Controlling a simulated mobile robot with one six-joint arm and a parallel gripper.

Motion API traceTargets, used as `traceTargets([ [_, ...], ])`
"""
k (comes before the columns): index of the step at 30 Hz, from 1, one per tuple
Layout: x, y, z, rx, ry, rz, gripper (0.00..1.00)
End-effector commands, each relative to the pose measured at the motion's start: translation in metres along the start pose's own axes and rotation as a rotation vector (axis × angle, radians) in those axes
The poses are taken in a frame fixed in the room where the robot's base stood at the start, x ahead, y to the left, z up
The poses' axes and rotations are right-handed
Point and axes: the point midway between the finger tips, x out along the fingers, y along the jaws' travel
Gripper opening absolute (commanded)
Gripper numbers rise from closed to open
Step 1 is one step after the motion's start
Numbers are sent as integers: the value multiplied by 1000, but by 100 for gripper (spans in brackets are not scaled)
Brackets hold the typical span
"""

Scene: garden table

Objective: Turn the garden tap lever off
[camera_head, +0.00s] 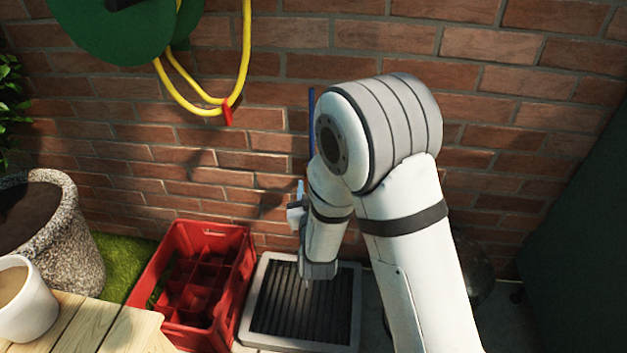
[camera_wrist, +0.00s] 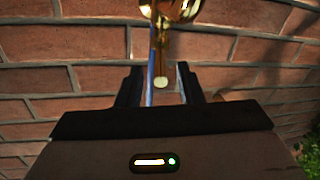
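The garden tap shows in the wrist view as shiny brass, with its rounded body (camera_wrist: 172,9) at the top edge. A narrow brass part (camera_wrist: 160,50) with a pale rounded end hangs from it towards my gripper; I cannot tell for sure whether it is the lever. My gripper (camera_wrist: 160,78) is open, with its two dark fingers apart on either side of that part's end. Gaps show on both sides, and nothing is clamped. In the head view my arm hides the tap, and my fingers cannot be made out.
A brick wall (camera_head: 520,90) stands behind, with a blue upright pipe (camera_head: 311,110) on it. A yellow hose (camera_head: 245,50) hangs from a green reel (camera_head: 115,25). A red crate (camera_head: 240,285) and a grated drain tray (camera_head: 355,310) stand below. A planter (camera_head: 75,245) and white mug (camera_head: 35,310) are left.

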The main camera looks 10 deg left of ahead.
Motion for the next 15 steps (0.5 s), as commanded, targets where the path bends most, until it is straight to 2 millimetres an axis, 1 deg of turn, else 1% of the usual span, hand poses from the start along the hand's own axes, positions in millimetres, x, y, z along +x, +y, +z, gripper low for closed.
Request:
traceTargets([
  [1, 9, 0, 2, 2, 3, 2, 34],
  [3, 21, 0, 2, 1, 3, 2, 34],
  [7, 37, 0, 2, 1, 1, 1, 34],
  [11, 46, 0, 1, 0, 0, 0, 34],
  [15, 49, 0, 0, -1, -1, -1, 34],
])
